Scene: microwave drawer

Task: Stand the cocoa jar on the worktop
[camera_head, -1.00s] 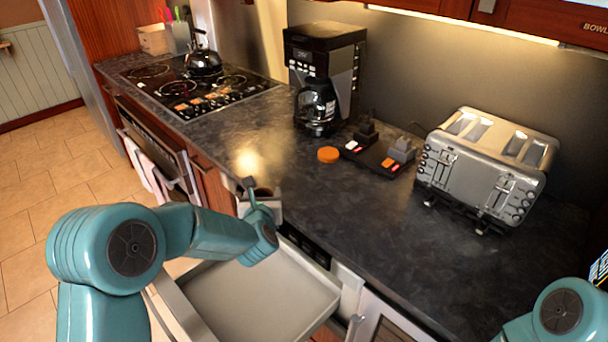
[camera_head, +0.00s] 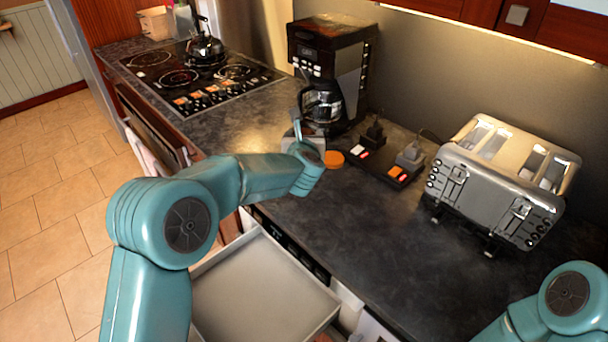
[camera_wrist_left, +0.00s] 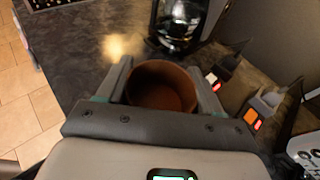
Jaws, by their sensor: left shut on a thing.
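The cocoa jar (camera_wrist_left: 162,88) shows in the left wrist view as a round brown open-topped vessel, seen from above. My left gripper (camera_wrist_left: 163,78) is shut on it, one grey finger on each side. In the head view, my left gripper (camera_head: 302,138) is over the dark worktop (camera_head: 345,235), in front of the coffee maker, and my wrist hides most of the jar. I cannot tell whether the jar's base touches the worktop. Only part of my right arm shows at the lower right; its gripper is out of view.
The coffee maker (camera_head: 325,70) stands close behind my left gripper. A toaster (camera_head: 500,180) stands right. An open drawer (camera_head: 262,295) is below. The front worktop is clear.

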